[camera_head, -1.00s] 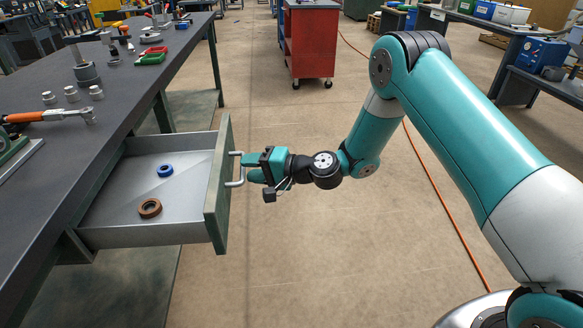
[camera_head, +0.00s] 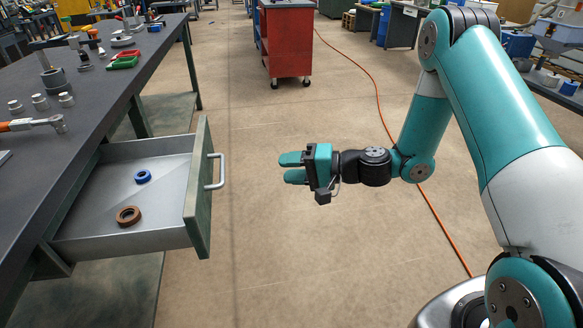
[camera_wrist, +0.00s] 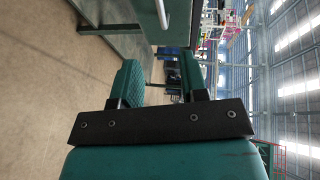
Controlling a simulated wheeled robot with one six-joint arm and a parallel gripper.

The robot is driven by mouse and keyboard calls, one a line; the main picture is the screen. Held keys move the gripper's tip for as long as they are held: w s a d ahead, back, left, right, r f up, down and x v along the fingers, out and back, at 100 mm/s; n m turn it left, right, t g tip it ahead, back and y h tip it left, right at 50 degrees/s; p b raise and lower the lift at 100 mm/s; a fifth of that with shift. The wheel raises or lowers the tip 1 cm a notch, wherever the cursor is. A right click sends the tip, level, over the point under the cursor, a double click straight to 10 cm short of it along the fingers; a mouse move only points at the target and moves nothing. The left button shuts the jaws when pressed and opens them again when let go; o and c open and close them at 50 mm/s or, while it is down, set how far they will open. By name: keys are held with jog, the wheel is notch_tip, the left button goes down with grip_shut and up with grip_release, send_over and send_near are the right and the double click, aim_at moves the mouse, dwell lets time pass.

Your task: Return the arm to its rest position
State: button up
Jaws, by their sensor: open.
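My gripper (camera_head: 291,168) is open and empty in the head view, held in the air to the right of the open drawer. Its fingers point left toward the drawer's handle (camera_head: 216,171), with a clear gap between them. The drawer (camera_head: 198,188) is pulled out from under the workbench. In the wrist view the two fingers (camera_wrist: 158,84) stand apart with nothing between them, and the handle shows beyond them (camera_wrist: 162,14). My arm is stretched out and bent at the elbow.
A blue ring (camera_head: 143,177) and a brown ring (camera_head: 128,216) lie in the drawer. The workbench (camera_head: 105,98) holds tools and metal parts. A red cabinet (camera_head: 288,45) stands at the back. An orange cable (camera_head: 383,115) runs along the floor. The floor around my gripper is clear.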

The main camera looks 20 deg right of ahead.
jog(key=s+a+r+n+g+h, duration=0.2)
jog(key=s+a+r+n+g, duration=0.55)
jog(key=s+r+n, duration=0.2)
jog(key=s+d+r+n+h, duration=0.2)
jog(key=s+r+h, duration=0.15)
jog(key=s, duration=0.45)
jog(key=s+d+r+n+h, duration=0.15)
jog(key=s+h, duration=0.25)
jog(key=s, duration=0.5)
notch_tip(320, 180, up, 17)
jog(key=p, duration=1.6)
jog(key=shift+d+m+g, duration=0.3)
jog(key=shift+d+g, duration=0.05)
jog(key=shift+d, duration=0.05)
jog(key=shift+a, duration=0.1)
